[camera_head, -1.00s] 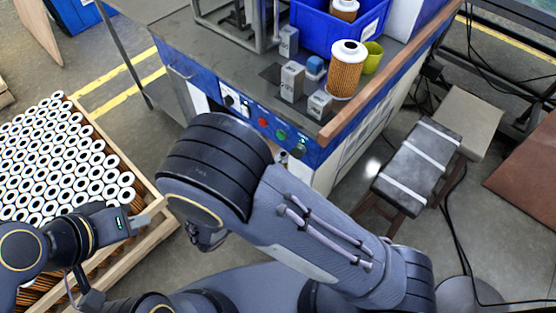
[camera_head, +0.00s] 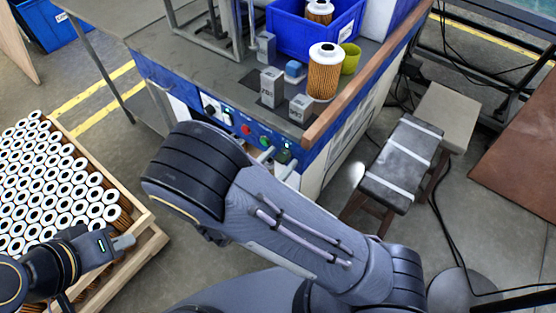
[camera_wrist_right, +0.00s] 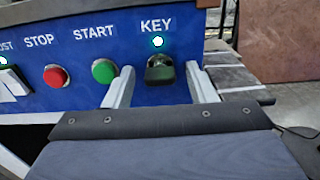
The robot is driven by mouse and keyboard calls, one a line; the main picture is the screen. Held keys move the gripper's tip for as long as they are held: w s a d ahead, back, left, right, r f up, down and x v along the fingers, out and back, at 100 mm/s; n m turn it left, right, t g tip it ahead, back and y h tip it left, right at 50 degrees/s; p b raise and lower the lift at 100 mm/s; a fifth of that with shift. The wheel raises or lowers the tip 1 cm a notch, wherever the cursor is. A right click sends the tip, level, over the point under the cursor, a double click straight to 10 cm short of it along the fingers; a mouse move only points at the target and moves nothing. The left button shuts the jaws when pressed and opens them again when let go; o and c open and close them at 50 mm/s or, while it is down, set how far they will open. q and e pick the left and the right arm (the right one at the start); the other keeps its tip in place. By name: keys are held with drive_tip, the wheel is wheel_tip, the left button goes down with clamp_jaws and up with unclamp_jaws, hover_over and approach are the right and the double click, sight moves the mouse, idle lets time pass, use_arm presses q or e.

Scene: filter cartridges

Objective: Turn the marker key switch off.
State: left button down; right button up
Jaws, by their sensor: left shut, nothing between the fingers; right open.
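The marker key switch (camera_wrist_right: 159,74) is a dark knob under the white word KEY on the blue panel in the right wrist view. A lit green-white lamp (camera_wrist_right: 158,41) glows just above it. How the key is turned is hard to tell. My right gripper (camera_wrist_right: 159,68) is open, with one pale finger on each side of the switch; contact is not clear. In the head view its fingers (camera_head: 274,163) show at the panel's right end, partly behind my right arm.
A green START button (camera_wrist_right: 104,71) and a red STOP button (camera_wrist_right: 56,75) sit left of the switch. Above the panel, a filter cartridge (camera_head: 325,75), a blue bin (camera_head: 290,42) and grey blocks stand on the bench. A stool (camera_head: 402,165) stands to the right.

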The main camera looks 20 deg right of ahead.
drive_tip(key=shift+c, duration=0.3)
drive_tip(key=c, duration=0.9)
